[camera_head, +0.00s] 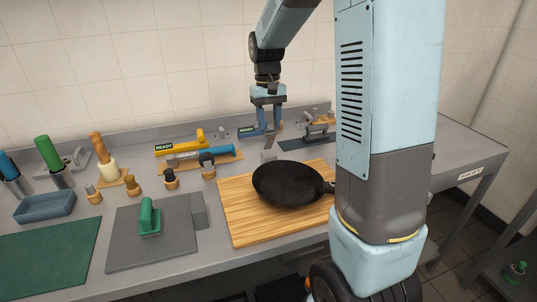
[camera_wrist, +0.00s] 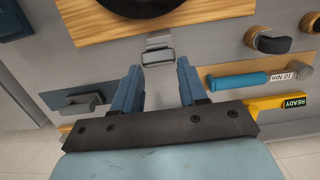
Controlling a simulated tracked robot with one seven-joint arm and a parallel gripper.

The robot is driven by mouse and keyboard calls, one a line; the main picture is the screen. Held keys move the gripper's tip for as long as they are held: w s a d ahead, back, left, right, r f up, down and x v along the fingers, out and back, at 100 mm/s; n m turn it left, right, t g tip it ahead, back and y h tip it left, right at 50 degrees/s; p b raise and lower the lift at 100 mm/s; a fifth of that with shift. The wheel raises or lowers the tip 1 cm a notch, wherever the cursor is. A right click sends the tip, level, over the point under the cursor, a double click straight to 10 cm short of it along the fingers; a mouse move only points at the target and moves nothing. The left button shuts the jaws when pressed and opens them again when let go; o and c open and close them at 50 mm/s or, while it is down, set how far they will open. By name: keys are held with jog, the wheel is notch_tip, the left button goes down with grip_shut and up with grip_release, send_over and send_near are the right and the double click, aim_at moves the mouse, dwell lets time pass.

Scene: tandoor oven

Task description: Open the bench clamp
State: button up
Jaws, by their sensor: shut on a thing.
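The bench clamp appears to be the small grey metal piece (camera_head: 268,156) at the back edge of the wooden board (camera_head: 236,228). In the wrist view the clamp (camera_wrist: 158,48) lies just ahead of the fingertips, beside the board's edge. My gripper (camera_head: 273,147) points down at the clamp from above. In the wrist view its two blue fingers (camera_wrist: 160,68) stand either side of the clamp's near end, shut on it. The exact contact is hard to see. A black pan (camera_head: 287,184) rests on the board.
A blue-handled torque tool (camera_wrist: 238,80) and a yellow READY tool (camera_head: 180,143) lie left of the clamp in the head view. A small metal fixture (camera_head: 318,122) stands on a dark mat to the right.

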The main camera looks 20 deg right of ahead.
jog(key=shift+w+r, duration=0.1)
jog(key=shift+w, duration=0.05)
jog(key=shift+w+r, duration=0.25)
jog(key=shift+w, duration=0.6)
jog(key=o, duration=0.9)
jog(key=shift+o, duration=0.2)
jog(key=shift+w+r, duration=0.15)
jog(key=shift+r, duration=0.85)
jog(key=shift+w+r, duration=0.1)
jog(key=shift+r, duration=0.85)
